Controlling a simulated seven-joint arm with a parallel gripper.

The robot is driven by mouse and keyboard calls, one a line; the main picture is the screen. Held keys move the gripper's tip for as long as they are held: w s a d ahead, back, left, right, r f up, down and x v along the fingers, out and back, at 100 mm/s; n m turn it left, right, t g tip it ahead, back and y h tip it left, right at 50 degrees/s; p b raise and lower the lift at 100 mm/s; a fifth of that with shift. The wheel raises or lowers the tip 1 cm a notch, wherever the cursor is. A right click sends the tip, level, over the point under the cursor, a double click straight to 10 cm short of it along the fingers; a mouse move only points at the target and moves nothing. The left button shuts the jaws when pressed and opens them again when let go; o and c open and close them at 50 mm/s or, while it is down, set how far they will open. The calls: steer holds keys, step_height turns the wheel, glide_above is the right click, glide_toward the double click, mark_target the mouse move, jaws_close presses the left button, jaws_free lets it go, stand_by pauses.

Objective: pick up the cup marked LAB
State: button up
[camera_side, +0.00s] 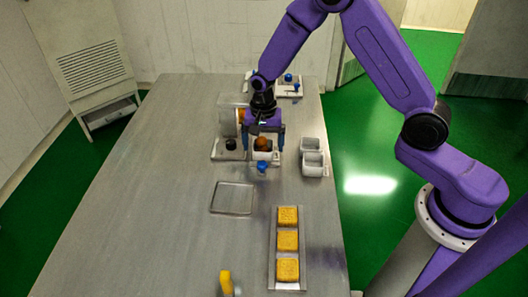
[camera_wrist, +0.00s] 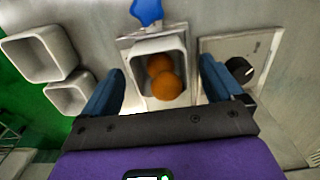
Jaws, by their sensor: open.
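A white square-mouthed cup (camera_wrist: 145,47) holding orange-brown balls (camera_wrist: 162,78) sits on a light plate, between my finger tips in the wrist view. In the side view this cup (camera_side: 267,156) is partly hidden by my gripper (camera_side: 264,143). My gripper (camera_wrist: 161,72) is open, with one blue finger on each side of the cup; I cannot tell whether they touch it. Two more white cups, both empty, stand to the right in the side view, a far one (camera_side: 311,144) and a near one (camera_side: 313,168). I cannot read a LAB mark on any cup.
A machine with a clear drum (camera_side: 228,118) and black knob (camera_side: 230,144) stands left of my gripper. A blue-handled part (camera_side: 262,167) is just in front. Nearer are a clear empty tray (camera_side: 233,198), a tray of yellow blocks (camera_side: 288,240) and a yellow-handled item (camera_side: 226,282). The table's left side is clear.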

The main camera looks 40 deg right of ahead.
steer(key=shift+f, duration=0.75)
steer(key=c, duration=1.1)
steer(key=shift+c, duration=0.2)
steer(key=shift+r, duration=0.1)
